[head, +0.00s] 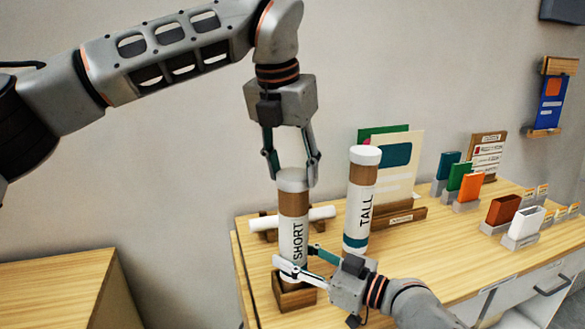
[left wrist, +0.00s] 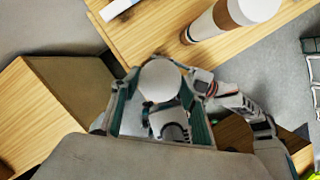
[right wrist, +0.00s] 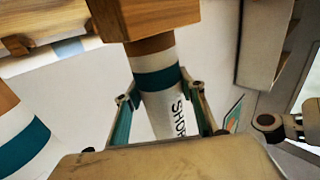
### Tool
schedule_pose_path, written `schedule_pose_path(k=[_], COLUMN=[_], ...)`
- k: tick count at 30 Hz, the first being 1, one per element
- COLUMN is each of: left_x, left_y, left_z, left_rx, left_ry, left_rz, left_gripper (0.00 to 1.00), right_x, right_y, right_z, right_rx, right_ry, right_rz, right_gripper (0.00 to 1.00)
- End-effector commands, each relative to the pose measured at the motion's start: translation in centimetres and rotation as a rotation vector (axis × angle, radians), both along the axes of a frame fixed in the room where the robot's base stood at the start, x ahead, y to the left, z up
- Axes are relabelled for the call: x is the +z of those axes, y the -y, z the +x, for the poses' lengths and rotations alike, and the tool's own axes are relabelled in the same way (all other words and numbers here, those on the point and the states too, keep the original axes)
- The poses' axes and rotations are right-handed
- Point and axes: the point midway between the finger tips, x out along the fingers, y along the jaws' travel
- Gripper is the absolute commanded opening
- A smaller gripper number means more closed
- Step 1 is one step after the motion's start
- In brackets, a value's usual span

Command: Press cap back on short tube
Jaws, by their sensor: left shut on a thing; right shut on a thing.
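The short tube (head: 293,232), white with a brown upper band and the word SHORT, stands upright in a small wooden block (head: 293,296). Its white cap (head: 292,180) is at the top of the tube, with no clear gap below it; I cannot tell how fully it is seated. My left gripper (head: 292,172) points down and is shut on the cap, whose round top shows in the left wrist view (left wrist: 159,80). My right gripper (head: 299,258) is shut on the lower part of the tube, just above the block; the right wrist view shows the tube (right wrist: 160,90) between its fingers.
The tall tube (head: 360,205) with its white cap stands close to the right. A white roll (head: 320,213) lies on a wooden rest behind. Cards in a wooden stand (head: 405,216) and several coloured holders are farther right. The table's (head: 430,262) left edge is near the block.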

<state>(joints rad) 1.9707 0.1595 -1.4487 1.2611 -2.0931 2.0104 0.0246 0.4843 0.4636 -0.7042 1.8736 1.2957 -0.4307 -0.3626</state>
Motion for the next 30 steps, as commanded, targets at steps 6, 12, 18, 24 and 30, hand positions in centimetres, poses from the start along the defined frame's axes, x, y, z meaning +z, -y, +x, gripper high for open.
schedule_pose_path(k=[6,12,18,24,30], left_x=[-0.4,-0.8,-1.1,-1.3,-1.3], left_y=[0.0,0.0,0.0,0.0,0.0], left_z=[0.0,0.0,0.0,0.0,0.0], left_rx=[0.001,0.001,0.0,0.001,0.001], left_ry=[-0.001,-0.001,0.0,0.0,-0.001], left_rz=[0.0,0.001,0.001,0.001,0.001], left_gripper=[0.34,0.34,0.34,0.63,0.64], right_x=[0.0,0.0,0.0,0.0,0.0], right_y=[0.0,0.0,0.0,0.0,0.0], right_z=[0.0,0.0,0.0,0.0,0.0], right_rx=[0.0,0.0,0.0,0.0,0.0], right_ry=[0.0,0.0,0.0,0.0,0.0], right_rz=[0.0,0.0,0.0,0.0,0.0], right_gripper=[0.01,0.01,0.01,0.01,0.01])
